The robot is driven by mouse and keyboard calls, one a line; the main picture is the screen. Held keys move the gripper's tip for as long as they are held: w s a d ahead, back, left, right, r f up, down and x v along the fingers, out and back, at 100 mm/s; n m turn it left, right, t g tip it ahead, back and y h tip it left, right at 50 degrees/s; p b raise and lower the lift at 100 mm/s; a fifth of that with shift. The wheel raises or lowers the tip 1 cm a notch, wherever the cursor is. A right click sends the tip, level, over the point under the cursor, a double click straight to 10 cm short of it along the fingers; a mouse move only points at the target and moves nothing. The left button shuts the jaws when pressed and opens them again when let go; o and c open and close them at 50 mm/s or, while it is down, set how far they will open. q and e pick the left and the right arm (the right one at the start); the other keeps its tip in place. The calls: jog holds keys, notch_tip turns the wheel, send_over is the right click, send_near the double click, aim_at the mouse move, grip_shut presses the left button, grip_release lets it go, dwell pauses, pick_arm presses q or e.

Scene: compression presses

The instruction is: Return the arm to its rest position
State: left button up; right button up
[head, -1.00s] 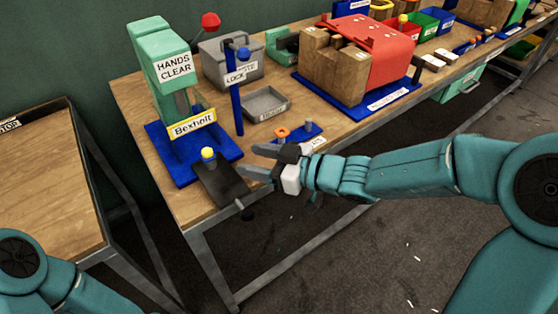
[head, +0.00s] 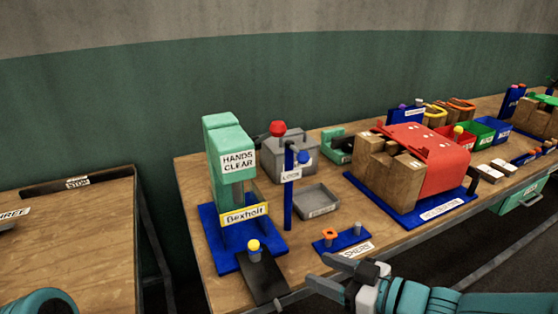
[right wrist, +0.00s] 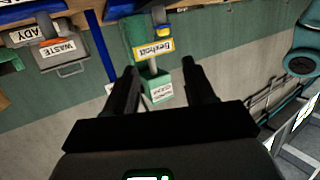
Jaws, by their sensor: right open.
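My right gripper (head: 322,272) is open and empty at the front edge of the workbench, in front of the small blue stand (head: 345,239). Its two dark fingers stand apart in the right wrist view (right wrist: 160,72), with nothing between them. The green press (head: 228,150) with the "HANDS CLEAR" label is left of the gripper and apart from it. The press also shows upside down in the right wrist view (right wrist: 137,32), beyond the fingers. A piece of my left arm shows at the lower left; its gripper is out of view.
A grey lidded box (head: 290,155), an empty grey tray (head: 316,201) and a red-topped wooden press (head: 440,158) stand on the workbench (head: 200,255). Coloured bins (head: 480,133) stand farther right. Another wooden table (head: 80,235) is at the left, across a gap.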

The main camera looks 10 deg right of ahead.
notch_tip(320, 180, down, 20)
jog(key=s+m+g+h+p, duration=0.25)
jog(key=m+h, duration=0.25)
jog(key=m, duration=0.3)
jog(key=s+a+f+m+g+h+p, duration=0.1)
jog(key=s+a+f+m+g+h, duration=0.1)
jog(key=s+f+g, duration=0.5)
jog(key=s+f+m, duration=0.1)
jog(key=s+f, duration=0.4)
jog(key=s, duration=0.3)
jog(key=shift+g, duration=0.35)
